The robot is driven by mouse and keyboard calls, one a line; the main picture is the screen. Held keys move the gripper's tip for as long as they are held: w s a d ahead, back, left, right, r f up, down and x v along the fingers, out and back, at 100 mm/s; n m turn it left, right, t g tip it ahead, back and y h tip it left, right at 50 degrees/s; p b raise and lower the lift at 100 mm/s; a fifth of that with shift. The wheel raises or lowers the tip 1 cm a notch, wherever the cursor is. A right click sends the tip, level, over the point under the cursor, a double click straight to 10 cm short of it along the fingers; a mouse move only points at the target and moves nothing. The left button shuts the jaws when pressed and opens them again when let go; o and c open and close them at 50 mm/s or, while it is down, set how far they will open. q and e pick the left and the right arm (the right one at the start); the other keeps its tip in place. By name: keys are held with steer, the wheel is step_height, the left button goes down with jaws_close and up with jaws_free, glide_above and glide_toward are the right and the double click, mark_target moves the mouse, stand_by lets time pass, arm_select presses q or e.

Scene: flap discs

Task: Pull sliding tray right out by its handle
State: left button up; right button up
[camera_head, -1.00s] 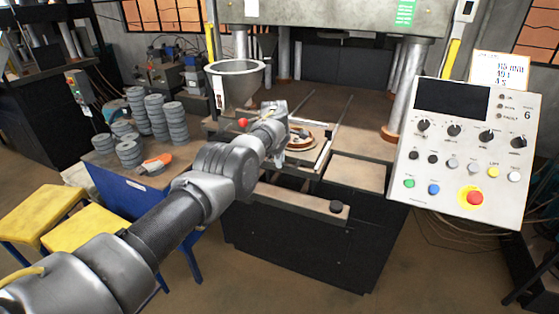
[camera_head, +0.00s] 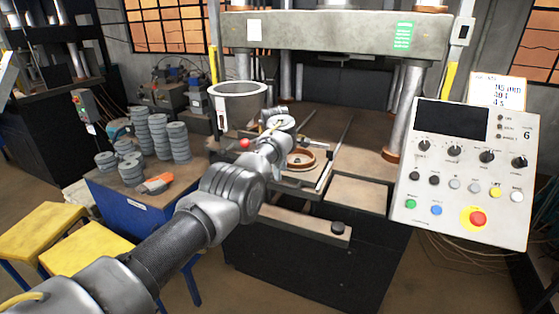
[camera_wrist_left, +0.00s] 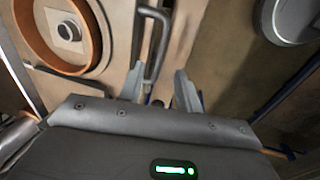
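The sliding tray (camera_head: 318,172) sticks out from the press bed and carries an orange-brown ring mould (camera_head: 302,159). In the left wrist view the mould (camera_wrist_left: 62,35) shows at the upper left. A grey bar handle (camera_wrist_left: 157,42) runs down toward my left gripper (camera_wrist_left: 158,90). The two fingers are apart, and the handle's near end shows between them; I cannot tell whether they touch it. In the head view my left gripper (camera_head: 281,124) is over the tray's left side, its fingertips largely hidden. My right gripper is not in view.
A grey hopper bowl (camera_head: 238,92) stands behind my left arm. The control panel (camera_head: 462,170) stands at the right. Stacked grey discs (camera_head: 158,135) sit on the blue bench at the left. A ledge with a black knob (camera_head: 338,228) lies in front of the press.

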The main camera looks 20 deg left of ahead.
arm_select(q)
steer(key=shift+s+r+b, duration=0.2)
steer(key=shift+r+b, duration=0.05)
steer(key=shift+r, duration=0.7)
steer(key=shift+s+r+b, duration=0.2)
steer(key=shift+r, duration=0.75)
steer(key=shift+s+r+b, duration=0.2)
steer(key=shift+r+b, duration=0.05)
steer(key=shift+r, duration=0.7)
steer(key=shift+f, duration=0.1)
